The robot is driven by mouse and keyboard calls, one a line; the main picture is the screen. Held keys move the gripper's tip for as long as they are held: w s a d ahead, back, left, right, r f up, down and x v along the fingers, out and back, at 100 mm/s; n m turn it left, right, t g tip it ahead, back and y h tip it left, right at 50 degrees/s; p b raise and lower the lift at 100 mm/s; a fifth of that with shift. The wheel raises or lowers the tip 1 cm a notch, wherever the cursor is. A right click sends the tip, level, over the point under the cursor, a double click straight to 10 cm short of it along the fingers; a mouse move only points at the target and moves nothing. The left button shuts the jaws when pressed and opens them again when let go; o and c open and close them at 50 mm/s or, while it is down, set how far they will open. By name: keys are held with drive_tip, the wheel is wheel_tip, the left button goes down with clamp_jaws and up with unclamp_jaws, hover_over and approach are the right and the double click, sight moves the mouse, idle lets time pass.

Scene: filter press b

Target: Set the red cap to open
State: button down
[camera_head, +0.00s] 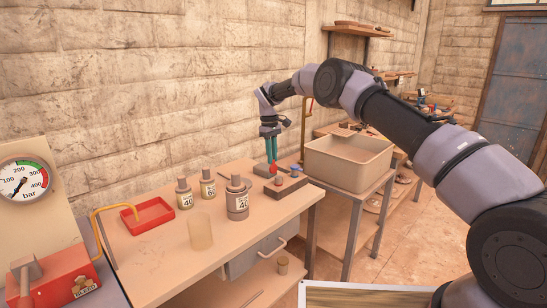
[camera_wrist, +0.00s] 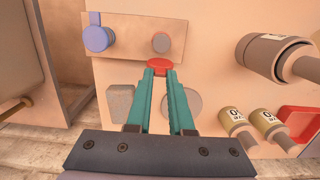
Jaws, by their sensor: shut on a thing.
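The red cap (camera_head: 273,168) is at the far right part of the bench, directly under my gripper (camera_head: 269,158). In the wrist view the red cap (camera_wrist: 159,65) shows between and just beyond the tips of my teal fingers (camera_wrist: 159,74). The fingers point down and are shut on it; their tips hide part of it. I cannot tell from these views which way the red cap is set.
A red tray (camera_head: 148,214) lies farther left. A beige bin (camera_head: 348,165) stands close on the right. A grey block (camera_wrist: 120,103) and a round disc (camera_wrist: 181,103) lie near the fingers.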

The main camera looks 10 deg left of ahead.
drive_tip(key=shift+f, duration=0.2)
idle(0.5)
drive_tip(key=c, duration=0.8)
unclamp_jaws()
drive_tip(key=shift+r, duration=0.1)
